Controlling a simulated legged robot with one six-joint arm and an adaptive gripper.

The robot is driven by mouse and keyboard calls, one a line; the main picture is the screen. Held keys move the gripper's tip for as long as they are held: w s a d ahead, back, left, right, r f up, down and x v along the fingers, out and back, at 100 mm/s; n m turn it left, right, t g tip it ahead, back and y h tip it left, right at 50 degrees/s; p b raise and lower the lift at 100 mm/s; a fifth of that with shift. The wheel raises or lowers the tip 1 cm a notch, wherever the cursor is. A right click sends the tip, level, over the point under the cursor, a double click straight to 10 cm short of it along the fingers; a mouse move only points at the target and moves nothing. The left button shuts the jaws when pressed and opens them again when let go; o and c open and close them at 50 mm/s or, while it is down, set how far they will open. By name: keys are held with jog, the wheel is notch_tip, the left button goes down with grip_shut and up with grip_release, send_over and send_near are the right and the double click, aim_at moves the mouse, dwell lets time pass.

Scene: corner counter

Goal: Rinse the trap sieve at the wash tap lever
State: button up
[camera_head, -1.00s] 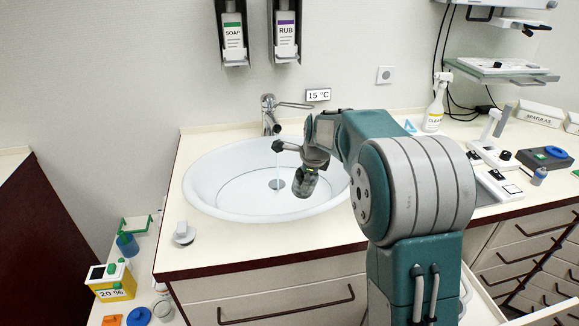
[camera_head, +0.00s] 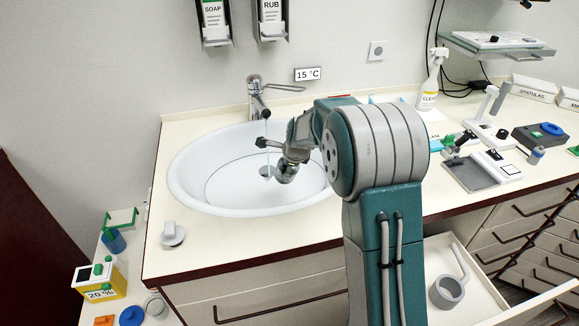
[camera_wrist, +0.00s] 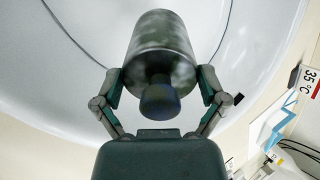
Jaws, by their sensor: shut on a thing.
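The trap sieve (camera_wrist: 160,45) is a mottled grey metal cylinder with a dark blue knob facing my wrist. My gripper (camera_wrist: 160,92) is shut on it, one finger each side. In the head view the sieve (camera_head: 287,172) hangs over the white sink basin (camera_head: 185,190), just right of the drain, partly hidden by my gripper (camera_head: 294,156). The chrome wash tap (camera_head: 255,90) stands behind the basin, with its lever (camera_head: 285,88) pointing right. A thin pale stream (camera_head: 267,162) falls below the spout, left of the sieve; I cannot tell whether it touches the sieve.
A 15 °C sign (camera_head: 307,74) is on the wall, below soap (camera_head: 213,20) and rub (camera_head: 271,18) dispensers. A spray bottle (camera_head: 430,82) and devices fill the right counter. A 35 °C sign (camera_wrist: 310,80) shows in the wrist view.

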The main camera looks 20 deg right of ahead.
jog(key=w+a+f, duration=0.1)
jog(key=w+f, duration=0.1)
jog(key=w, duration=1)
jog(key=shift+w+a+f, duration=0.15)
jog(key=shift+a+f, duration=0.05)
jog(key=shift+a, duration=0.15)
jog(key=shift+d, duration=0.1)
dwell(0.5)
jog(key=shift+d, duration=0.5)
jog(key=shift+a, duration=0.2)
jog(key=shift+a, duration=0.4)
jog(key=shift+s+d, duration=0.2)
jog(key=shift+s, duration=1.15)
jog(key=shift+s+d, duration=0.15)
jog(key=shift+s, duration=1.15)
jog(key=shift+s+d, duration=0.2)
jog(key=shift+s, duration=1.15)
